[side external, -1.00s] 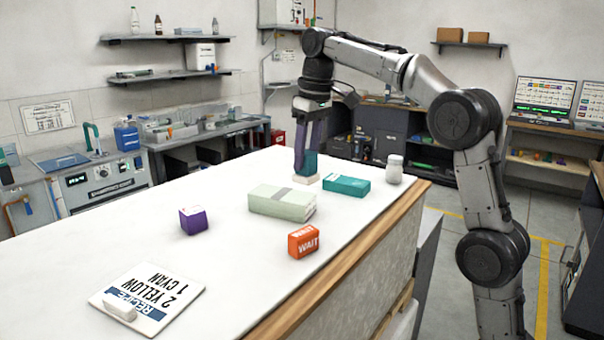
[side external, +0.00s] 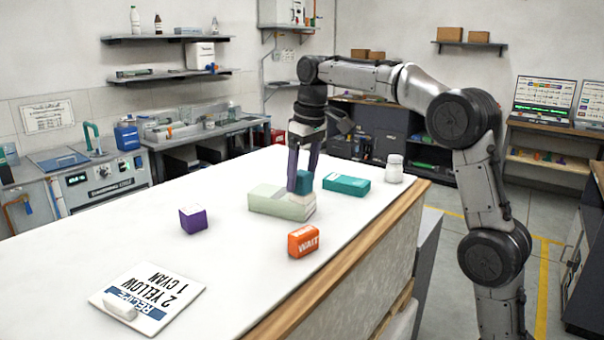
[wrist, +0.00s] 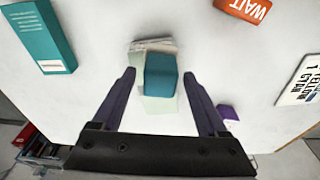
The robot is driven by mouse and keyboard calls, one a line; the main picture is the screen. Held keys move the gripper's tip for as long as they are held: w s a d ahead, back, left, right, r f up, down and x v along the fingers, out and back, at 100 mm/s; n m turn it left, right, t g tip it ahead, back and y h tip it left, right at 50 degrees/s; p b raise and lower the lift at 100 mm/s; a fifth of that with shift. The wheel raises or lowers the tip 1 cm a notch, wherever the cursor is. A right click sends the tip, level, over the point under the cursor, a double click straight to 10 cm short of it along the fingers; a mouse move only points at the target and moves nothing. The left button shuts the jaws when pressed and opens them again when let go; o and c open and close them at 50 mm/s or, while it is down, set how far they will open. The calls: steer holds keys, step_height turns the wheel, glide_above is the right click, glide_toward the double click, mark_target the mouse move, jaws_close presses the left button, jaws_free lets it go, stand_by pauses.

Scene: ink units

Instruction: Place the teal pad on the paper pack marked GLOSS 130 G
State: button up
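The teal pad (side external: 304,182) is a small teal block with a paler part under it. It sits over the right end of a pale green paper pack (side external: 268,200) in the side view; contact there looks likely but is partly hidden. In the wrist view the teal pad (wrist: 160,76) overlaps the pale pack (wrist: 158,104). My gripper (side external: 304,170) is above the pad, and its purple fingers (wrist: 158,76) stand to either side with visible gaps, so it is open. No GLOSS 130 G marking is legible on any pack.
A teal box (side external: 347,185) lies just right of the pack, with a white jar (side external: 394,168) beyond. An orange WAIT block (side external: 303,240) is in front. A purple cube (side external: 193,219) and a recipe card (side external: 147,298) are left. The white table between them is clear.

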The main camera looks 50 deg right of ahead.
mark_target(308, 174)
steer(key=r, duration=0.5)
steer(key=s+r, duration=0.1)
steer(key=r, duration=0.1)
steer(key=shift+r, duration=0.2)
steer(key=shift+s+a+r, duration=0.15)
steer(key=shift+s+r, duration=0.1)
steer(key=shift+s, duration=0.1)
steer(key=s+a+f+t, duration=0.1)
steer(key=s+a+f, duration=0.15)
steer(key=s, duration=0.45)
steer(key=s+a+f+t, duration=0.1)
steer(key=s+a, duration=0.3)
steer(key=s, duration=0.2)
steer(key=s+a+f+t, duration=0.1)
steer(key=s+a+f, duration=0.1)
steer(key=s+f, duration=1.2)
steer(key=shift+f+t, duration=0.15)
steer(key=shift+t, duration=0.25)
